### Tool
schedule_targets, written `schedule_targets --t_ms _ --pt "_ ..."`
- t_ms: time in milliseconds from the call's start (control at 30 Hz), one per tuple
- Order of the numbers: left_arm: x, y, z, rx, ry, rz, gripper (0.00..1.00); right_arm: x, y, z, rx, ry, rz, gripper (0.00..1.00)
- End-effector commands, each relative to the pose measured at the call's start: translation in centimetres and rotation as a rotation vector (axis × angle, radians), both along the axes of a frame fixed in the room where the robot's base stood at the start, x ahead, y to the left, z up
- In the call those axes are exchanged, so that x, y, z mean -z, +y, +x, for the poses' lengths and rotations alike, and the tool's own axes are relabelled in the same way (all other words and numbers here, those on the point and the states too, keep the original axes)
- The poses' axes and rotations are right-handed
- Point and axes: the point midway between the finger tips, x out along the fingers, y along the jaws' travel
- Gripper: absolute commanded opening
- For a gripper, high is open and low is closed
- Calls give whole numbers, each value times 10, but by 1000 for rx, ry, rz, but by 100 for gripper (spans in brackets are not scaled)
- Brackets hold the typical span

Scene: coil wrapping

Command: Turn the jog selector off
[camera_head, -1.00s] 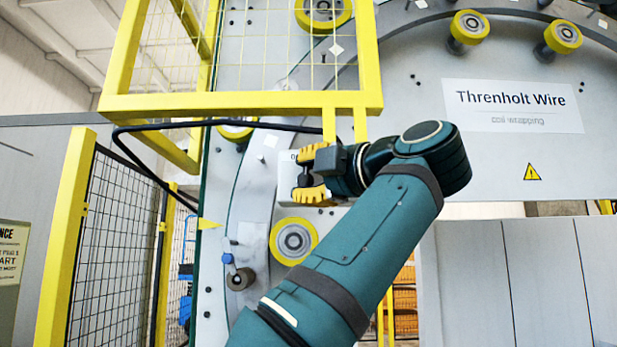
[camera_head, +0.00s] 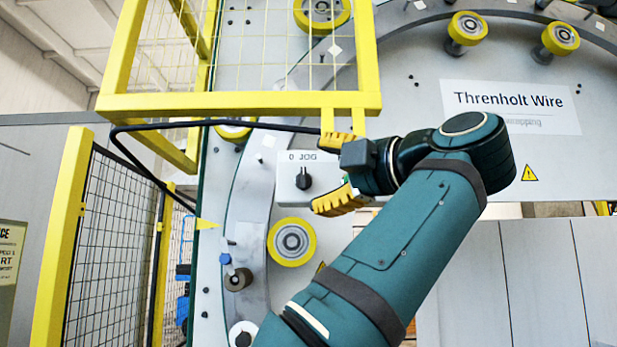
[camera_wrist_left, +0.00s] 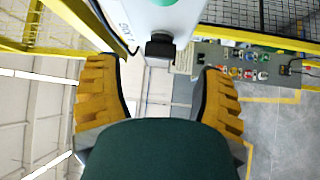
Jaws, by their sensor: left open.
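The jog selector (camera_head: 304,179) is a small black knob on a pale box labelled "0 JOG" (camera_head: 284,192), mounted on the grey machine ring. In the left wrist view the dark knob (camera_wrist_left: 160,46) shows ahead, between and beyond the fingers. My left gripper (camera_head: 338,172) has yellow ribbed fingers spread wide, just right of the knob and apart from it. In the left wrist view the open fingers (camera_wrist_left: 160,95) hold nothing. The knob's exact pointer direction is too small to read. My right gripper is not in view.
A yellow guard frame (camera_head: 240,104) juts out above the box, with a black cable (camera_head: 220,122) beneath it. A yellow roller (camera_head: 291,241) sits just below the box. A mesh fence (camera_head: 110,245) stands at the left. A panel with coloured buttons (camera_wrist_left: 245,62) shows in the wrist view.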

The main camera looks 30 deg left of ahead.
Motion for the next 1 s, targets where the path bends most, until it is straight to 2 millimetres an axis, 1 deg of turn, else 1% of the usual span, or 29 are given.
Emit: schedule_targets --t_ms 33,200,300,400,567,1000 --pt "1 -13 -2 5 0 3 69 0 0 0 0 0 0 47" --pt "4 -44 -10 3 0 2 69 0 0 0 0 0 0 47" --pt "5 -57 -14 2 -1 1 69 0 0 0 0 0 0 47" --pt "5 -66 -16 0 -1 0 69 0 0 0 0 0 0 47" --pt "6 -71 -18 -1 0 -1 69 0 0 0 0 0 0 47" --pt "6 -71 -18 -1 -1 0 69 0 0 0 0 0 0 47"
